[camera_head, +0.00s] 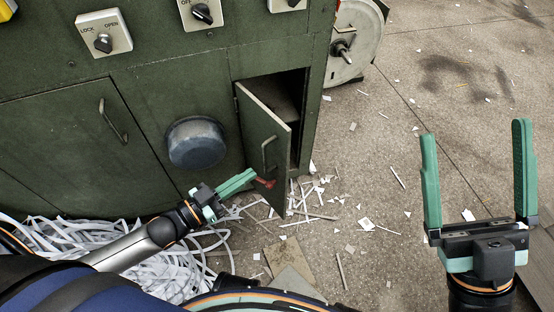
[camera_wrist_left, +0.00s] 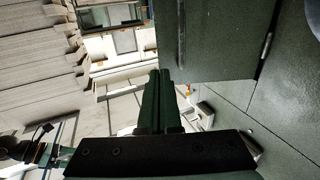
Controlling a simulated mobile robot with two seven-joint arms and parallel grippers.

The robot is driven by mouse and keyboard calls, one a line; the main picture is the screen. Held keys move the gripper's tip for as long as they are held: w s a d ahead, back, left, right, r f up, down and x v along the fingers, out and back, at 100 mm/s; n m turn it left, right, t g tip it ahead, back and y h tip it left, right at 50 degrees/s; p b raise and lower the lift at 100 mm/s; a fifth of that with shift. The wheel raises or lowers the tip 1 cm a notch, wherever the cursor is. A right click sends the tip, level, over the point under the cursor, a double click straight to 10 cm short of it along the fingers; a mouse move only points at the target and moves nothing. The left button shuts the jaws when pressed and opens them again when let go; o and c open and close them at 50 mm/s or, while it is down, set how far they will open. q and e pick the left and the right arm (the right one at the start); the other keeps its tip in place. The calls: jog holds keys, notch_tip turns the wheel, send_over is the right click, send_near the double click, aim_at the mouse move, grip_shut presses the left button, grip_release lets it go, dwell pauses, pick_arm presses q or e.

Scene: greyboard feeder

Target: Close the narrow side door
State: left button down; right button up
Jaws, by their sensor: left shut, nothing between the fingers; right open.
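The narrow side door (camera_head: 258,134) is a green panel hinged on its left edge, standing ajar at the cabinet's right end. A dark opening shows behind it, and a metal handle (camera_head: 266,153) is on its face. My left gripper (camera_head: 250,174) is shut and empty, its fingertips in front of the door's lower part; whether they touch it I cannot tell. In the left wrist view its closed fingers (camera_wrist_left: 158,100) show below a green panel (camera_wrist_left: 220,40), probably the door. My right gripper (camera_head: 478,180) is open and empty over the floor at the right.
The green cabinet (camera_head: 150,90) has a larger shut door (camera_head: 70,140) with a handle, a round dark knob-like bulge (camera_head: 195,142) and switches above. White paper strips (camera_head: 190,265) heap at its foot. Scraps litter the floor. A grey wheel (camera_head: 355,40) stands at the cabinet's right side.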

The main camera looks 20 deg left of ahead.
aim_at(286, 151)
pick_arm(q)
jog(key=b+x, duration=0.2)
jog(key=x, duration=0.5)
jog(key=shift+w+d+f, duration=0.1)
jog(key=shift+w+d, duration=0.15)
jog(key=shift+w, duration=0.1)
jog(key=shift+w+d+b, duration=0.35)
jog(key=shift+w+d, duration=0.1)
jog(key=shift+w, duration=0.1)
pick_arm(e)
jog(key=shift+a+f, duration=0.15)
jog(key=shift+f, duration=0.8)
jog(key=shift+a+f, duration=0.15)
jog(key=shift+f, duration=0.75)
jog(key=shift+w+r, duration=0.15)
